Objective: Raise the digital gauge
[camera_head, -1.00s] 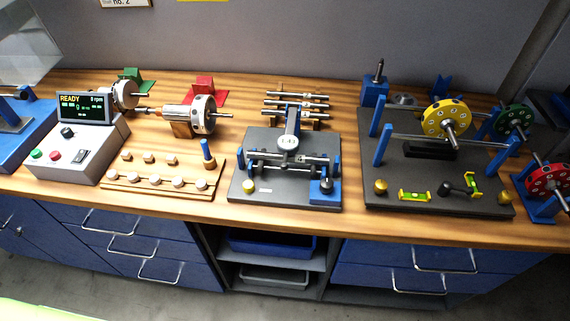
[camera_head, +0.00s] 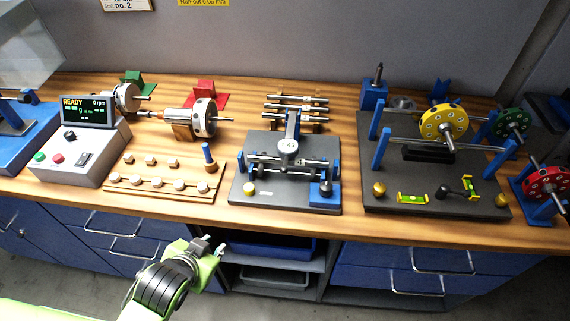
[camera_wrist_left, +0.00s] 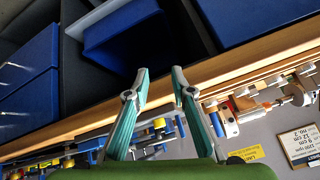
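The digital gauge (camera_head: 288,147) is a round, light-faced dial on a grey upright arm. It stands on a dark base plate (camera_head: 262,207) with a shaft lying across blue supports, near the middle of the bench. My left gripper (camera_head: 215,245) is in front of the bench's front edge, left of the gauge's base plate. In the left wrist view its two fingers (camera_wrist_left: 160,84) are apart with nothing between them. My right gripper is not in view.
A control box (camera_head: 72,160) with a lit display stands at the left. A wooden tray (camera_head: 130,196) of small weights lies left of the gauge plate. A larger dark plate (camera_head: 450,208) with a yellow rotor (camera_head: 443,121) stands to the right. The bench edge (camera_head: 330,228) is close to my left gripper.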

